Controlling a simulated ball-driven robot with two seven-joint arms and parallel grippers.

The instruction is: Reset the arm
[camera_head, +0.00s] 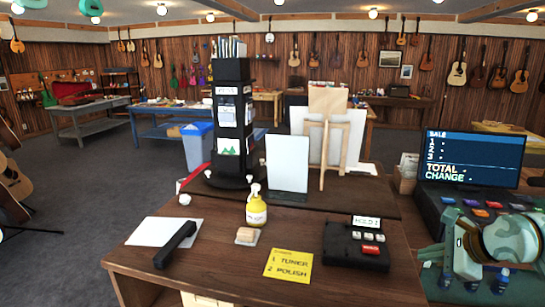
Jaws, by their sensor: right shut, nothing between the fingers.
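My right gripper (446,276) is at the lower right edge, beside the register, with pale green and white arm links behind it. It is shut and looks empty. It hangs to the right of the wooden counter (210,280) and seems apart from the things on it, though its fingertips are small and partly hard to make out. My left gripper is not in view.
The counter holds a black phone-like device (356,247), a yellow note (288,264), a yellow bottle (256,210), a black bar (175,245) on white paper, and a display rack (232,125). A register screen (472,158) stands close behind my right arm.

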